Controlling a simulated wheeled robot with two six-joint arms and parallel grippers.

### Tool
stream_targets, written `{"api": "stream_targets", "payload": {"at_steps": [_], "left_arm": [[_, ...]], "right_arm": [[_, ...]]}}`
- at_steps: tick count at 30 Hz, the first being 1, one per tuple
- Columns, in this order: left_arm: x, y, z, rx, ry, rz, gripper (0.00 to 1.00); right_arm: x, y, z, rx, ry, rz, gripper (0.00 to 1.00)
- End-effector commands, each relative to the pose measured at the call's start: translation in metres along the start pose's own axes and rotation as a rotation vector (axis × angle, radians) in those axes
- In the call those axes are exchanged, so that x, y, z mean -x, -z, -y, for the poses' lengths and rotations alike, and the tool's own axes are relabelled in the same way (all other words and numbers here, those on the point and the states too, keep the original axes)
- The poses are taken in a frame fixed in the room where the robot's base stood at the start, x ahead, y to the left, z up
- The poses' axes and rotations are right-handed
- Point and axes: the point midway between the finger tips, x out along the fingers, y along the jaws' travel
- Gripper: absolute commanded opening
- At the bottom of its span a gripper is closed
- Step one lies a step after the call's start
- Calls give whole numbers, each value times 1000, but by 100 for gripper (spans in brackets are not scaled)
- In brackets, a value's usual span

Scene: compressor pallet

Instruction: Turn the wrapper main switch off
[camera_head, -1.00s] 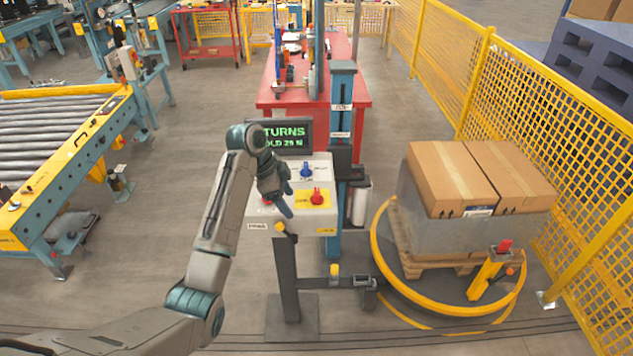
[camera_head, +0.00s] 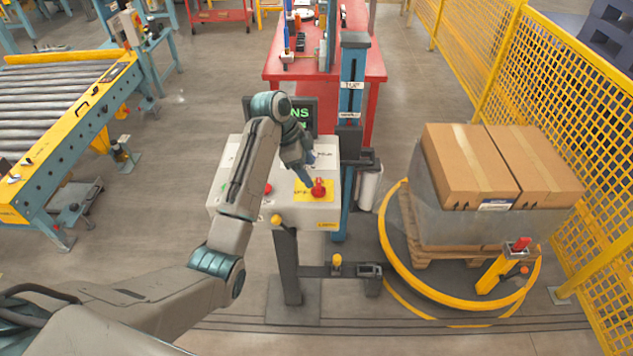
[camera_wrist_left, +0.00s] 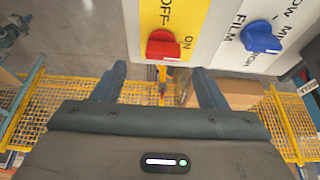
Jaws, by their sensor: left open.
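The main switch is a red rotary knob (camera_head: 318,188) on a yellow plate at the right front of the white control panel (camera_head: 236,150). In the left wrist view the red knob (camera_wrist_left: 163,45) sits on the yellow plate, with OFF and ON lettering beside it. My left gripper (camera_head: 307,181) is over the panel, its tips close to the knob in the head view. In the left wrist view its open fingers (camera_wrist_left: 161,82) lie to either side below the knob, with nothing between them. Contact cannot be told. My right gripper is not in view.
A blue knob (camera_wrist_left: 260,38) is beside the yellow plate. My arm partly hides the panel and the display (camera_head: 300,115). To the right, boxes (camera_head: 468,165) stand on a pallet inside a yellow ring (camera_head: 400,262). A yellow mesh fence (camera_head: 545,95) borders the right side.

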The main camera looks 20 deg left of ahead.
Motion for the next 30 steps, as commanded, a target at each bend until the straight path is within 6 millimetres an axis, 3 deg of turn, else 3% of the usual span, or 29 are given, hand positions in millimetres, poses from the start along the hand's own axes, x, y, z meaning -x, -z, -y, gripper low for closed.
{"api": "stream_targets", "payload": {"at_steps": [1,9,14,21,22,28,30], "left_arm": [[-5,3,-1,0,-3,0,66],[-46,2,0,1,0,0,66],[-56,2,0,-1,2,0,66],[-57,1,0,-1,3,0,66],[-57,1,0,-1,2,0,64],[-57,1,1,-1,3,0,25],[-57,1,1,-1,3,0,22]], "right_arm": [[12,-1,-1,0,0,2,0],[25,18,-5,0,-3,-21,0],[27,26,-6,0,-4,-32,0],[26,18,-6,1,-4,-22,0],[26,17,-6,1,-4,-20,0],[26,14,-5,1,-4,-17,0],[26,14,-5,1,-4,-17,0]]}}
